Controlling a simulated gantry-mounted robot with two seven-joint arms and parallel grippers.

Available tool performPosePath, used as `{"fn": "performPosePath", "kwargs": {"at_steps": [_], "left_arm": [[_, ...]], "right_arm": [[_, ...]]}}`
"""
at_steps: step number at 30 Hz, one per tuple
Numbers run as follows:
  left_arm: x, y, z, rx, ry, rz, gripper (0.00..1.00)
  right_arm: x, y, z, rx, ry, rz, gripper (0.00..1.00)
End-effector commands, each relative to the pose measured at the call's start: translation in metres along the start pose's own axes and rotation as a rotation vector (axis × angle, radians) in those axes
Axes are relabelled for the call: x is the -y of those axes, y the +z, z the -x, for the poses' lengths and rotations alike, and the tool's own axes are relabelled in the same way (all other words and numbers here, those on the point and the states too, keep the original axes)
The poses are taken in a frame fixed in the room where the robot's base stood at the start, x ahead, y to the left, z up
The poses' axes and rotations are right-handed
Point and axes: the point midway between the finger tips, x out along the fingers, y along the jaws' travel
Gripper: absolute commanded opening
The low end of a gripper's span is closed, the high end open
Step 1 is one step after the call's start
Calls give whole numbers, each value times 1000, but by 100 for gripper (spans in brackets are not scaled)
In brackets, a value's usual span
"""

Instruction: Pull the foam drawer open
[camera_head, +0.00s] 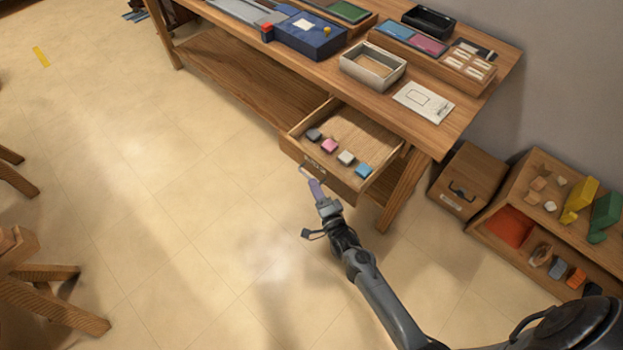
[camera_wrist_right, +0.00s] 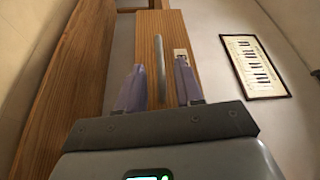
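The wooden drawer (camera_head: 341,186) is under the workbench and stands pulled out, its inside showing. Several small foam blocks (camera_head: 329,146) in grey, pink, white and blue lie in a row near its front. My right gripper (camera_head: 310,178) is at the drawer front from outside. In the right wrist view, the drawer front (camera_wrist_right: 183,30) carries a grey bar handle (camera_wrist_right: 160,62) and a pale label (camera_wrist_right: 180,54). The gripper's two purple fingers (camera_wrist_right: 160,82) are spread apart, one on each side of the handle's line; I cannot tell whether they touch it. My left gripper is out of view.
The workbench (camera_head: 427,127) holds a grey box (camera_head: 372,68), a blue case (camera_head: 310,37) and trays. A wooden cabinet (camera_head: 468,178) and a shelf of foam shapes (camera_head: 550,198) stand at right. Stools (camera_head: 45,290) are at left. The floor before the drawer is clear.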

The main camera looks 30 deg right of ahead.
Motion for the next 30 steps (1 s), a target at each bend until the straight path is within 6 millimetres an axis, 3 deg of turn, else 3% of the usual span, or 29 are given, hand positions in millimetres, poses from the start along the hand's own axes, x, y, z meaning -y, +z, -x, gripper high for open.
{"fn": "performPosePath", "kwargs": {"at_steps": [6,12,30], "left_arm": [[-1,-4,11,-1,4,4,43],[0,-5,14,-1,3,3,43],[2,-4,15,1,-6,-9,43]], "right_arm": [[1,0,39,0,2,0,36],[1,0,60,1,1,-1,36],[0,0,68,1,1,-1,36]]}}
